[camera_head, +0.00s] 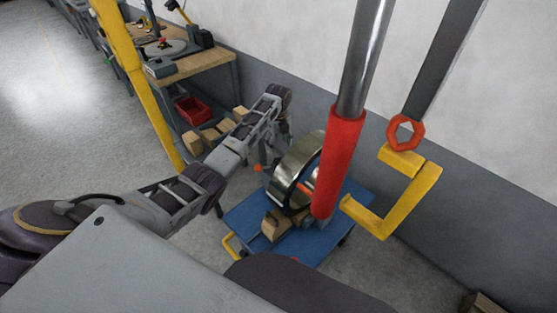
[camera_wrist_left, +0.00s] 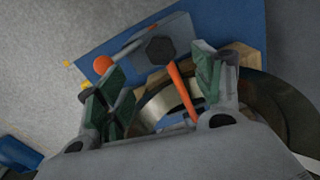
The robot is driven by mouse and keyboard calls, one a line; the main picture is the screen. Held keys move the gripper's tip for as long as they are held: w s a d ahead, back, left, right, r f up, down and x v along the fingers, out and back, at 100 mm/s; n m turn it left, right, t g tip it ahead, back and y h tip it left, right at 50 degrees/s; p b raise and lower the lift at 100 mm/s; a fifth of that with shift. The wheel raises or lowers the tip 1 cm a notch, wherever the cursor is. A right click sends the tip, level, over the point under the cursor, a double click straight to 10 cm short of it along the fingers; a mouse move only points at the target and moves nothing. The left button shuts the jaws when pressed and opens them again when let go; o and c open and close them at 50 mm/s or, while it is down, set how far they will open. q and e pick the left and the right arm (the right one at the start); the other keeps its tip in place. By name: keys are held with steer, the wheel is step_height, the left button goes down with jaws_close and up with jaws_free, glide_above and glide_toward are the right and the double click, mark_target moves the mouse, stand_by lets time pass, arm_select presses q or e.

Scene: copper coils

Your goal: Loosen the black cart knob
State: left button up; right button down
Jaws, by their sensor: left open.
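The black knob (camera_wrist_left: 160,49) is a dark, many-sided piece on a grey plate near the top of the left wrist view. The plate lies at one edge of the blue cart (camera_head: 243,217). My left gripper (camera_wrist_left: 160,66) is open and empty, its green-padded fingers on either side of the knob in that view; I cannot tell the height between them. In the head view the left gripper (camera_head: 275,150) hangs at the far side of the cart, beside the shiny metal coil (camera_head: 284,185). The knob is hidden there. My right gripper is not in view.
An orange ball-ended lever (camera_wrist_left: 103,65) and an orange rod (camera_wrist_left: 180,88) are close to the left fingers. A red-sleeved pole (camera_head: 338,160) and a yellow hook (camera_head: 408,205) hang over the cart. A workbench (camera_head: 205,62) stands behind. Open floor lies left.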

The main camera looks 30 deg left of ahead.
mark_target(279, 159)
arm_select(q)
step_height(279, 159, down, 8)
steer(key=shift+r+b, duration=0.1)
steer(key=shift+b, duration=0.2)
steer(key=shift+f, duration=0.85)
steer(key=shift+c, duration=0.8)
steer(key=c, duration=0.8)
steer(key=shift+c, duration=0.2)
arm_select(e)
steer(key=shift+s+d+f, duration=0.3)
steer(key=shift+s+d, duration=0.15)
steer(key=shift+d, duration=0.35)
